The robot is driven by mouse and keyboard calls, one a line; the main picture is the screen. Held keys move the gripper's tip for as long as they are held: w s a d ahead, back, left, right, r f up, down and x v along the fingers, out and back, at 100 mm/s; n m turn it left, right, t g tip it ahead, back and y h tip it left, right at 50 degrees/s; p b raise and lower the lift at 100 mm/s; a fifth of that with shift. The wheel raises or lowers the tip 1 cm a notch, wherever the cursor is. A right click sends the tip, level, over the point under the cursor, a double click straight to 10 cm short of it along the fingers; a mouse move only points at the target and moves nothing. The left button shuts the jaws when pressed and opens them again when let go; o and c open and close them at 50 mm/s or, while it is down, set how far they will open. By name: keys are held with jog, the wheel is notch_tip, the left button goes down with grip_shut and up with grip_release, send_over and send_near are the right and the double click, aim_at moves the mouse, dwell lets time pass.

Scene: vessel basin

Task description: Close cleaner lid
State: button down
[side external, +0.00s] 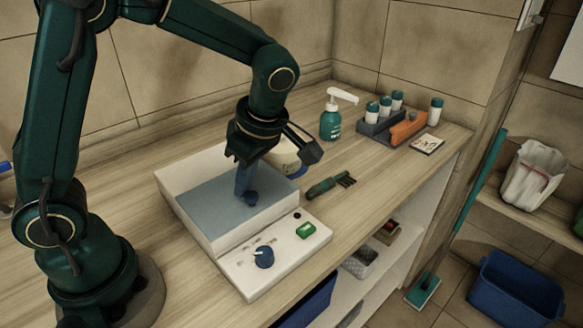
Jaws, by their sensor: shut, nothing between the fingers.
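The cleaner is a white box (205,239) on the wooden counter, with a sloping front panel that carries a blue dial (264,257) and a green button (306,230). A flat blue-grey surface (205,200) fills its top inside the white walls; I cannot tell whether it is a lid or the basin's contents. A small dark-blue knob-like part (250,198) shows on it. My gripper (244,190) points down over this surface with its fingers shut and empty, close beside the knob-like part. Whether they touch is unclear.
A tub (287,157) stands behind my gripper, partly hidden. A green brush (330,185) lies right of the cleaner. A pump bottle (331,120) and a rack (380,124) with bottles stand farther back. The counter's front edge is close to the panel.

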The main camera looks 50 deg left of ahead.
aim_at(221, 189)
jog(key=shift+d, duration=0.15)
jog(key=a, duration=0.2)
jog(key=s+a, duration=0.1)
jog(key=a, duration=0.1)
jog(key=shift+s+a, duration=0.1)
jog(key=shift+a, duration=0.15)
notch_tip(221, 189, up, 12)
jog(key=s+d+t, duration=0.1)
jog(key=s+d, duration=0.1)
jog(key=d, duration=0.1)
jog(key=s+d+f+m+t+h, duration=0.2)
jog(key=m, duration=0.8)
jog(key=s+d+f+m+t+h, duration=0.1)
jog(key=s+d+f+m+t, duration=0.1)
jog(key=m, duration=0.9)
jog(key=shift+s+f+t+h, duration=0.4)
jog(key=shift+s+f+t, duration=0.05)
jog(key=shift+s+t, duration=0.4)
jog(key=shift+d, duration=0.1)
